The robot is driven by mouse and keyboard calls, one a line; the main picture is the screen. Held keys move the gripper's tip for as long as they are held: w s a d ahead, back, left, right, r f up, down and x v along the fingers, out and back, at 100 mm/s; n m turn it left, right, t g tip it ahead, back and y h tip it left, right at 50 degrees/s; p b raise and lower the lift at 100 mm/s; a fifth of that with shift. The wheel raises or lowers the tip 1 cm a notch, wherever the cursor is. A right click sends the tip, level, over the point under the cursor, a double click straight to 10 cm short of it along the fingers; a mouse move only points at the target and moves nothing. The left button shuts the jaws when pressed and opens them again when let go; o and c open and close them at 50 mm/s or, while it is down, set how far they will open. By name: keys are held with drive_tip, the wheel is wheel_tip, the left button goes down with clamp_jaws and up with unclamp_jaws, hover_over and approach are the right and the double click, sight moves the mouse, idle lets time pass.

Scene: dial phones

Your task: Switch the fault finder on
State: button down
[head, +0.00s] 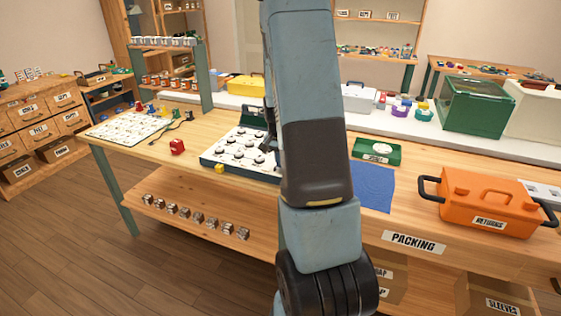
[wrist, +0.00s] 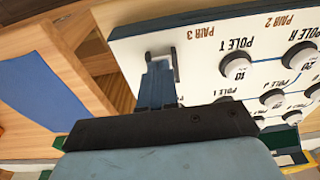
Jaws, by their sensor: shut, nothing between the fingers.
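The fault finder (head: 232,150) appears to be the white panel with dark edges and several round knobs, lying on the packing table left of my arm. In the wrist view its panel (wrist: 205,65) appears upside down, with labels reading POLE T, POLE R, PAIR 2 and PAIR 3. My gripper (wrist: 160,65) is shut and empty, over the panel's left part in the wrist view, beside the POLE T knob (wrist: 236,66). I cannot tell whether the fingertips touch the panel. No power switch can be made out; my gripper and arm cover part of the panel.
Right of my arm are a blue mat (head: 373,187), a green tray (head: 378,152) and an orange case (head: 484,203). A white card (head: 128,128) with several round marks lies at the left.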

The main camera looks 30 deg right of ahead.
drive_tip(key=shift+w+d+f, duration=0.1)
drive_tip(key=shift+d+f, duration=0.1)
drive_tip(key=shift+d, duration=0.05)
drive_tip(key=shift+d, duration=0.1)
drive_tip(key=shift+w+d+r, duration=0.15)
drive_tip(key=shift+w+r, duration=0.1)
drive_tip(key=shift+r, duration=0.1)
wheel_tip(320, 180, up, 14)
drive_tip(key=s+a, duration=0.1)
drive_tip(key=a, duration=0.1)
drive_tip(key=shift+s+a+f, duration=0.2)
drive_tip(key=shift+s, duration=0.05)
idle(0.4)
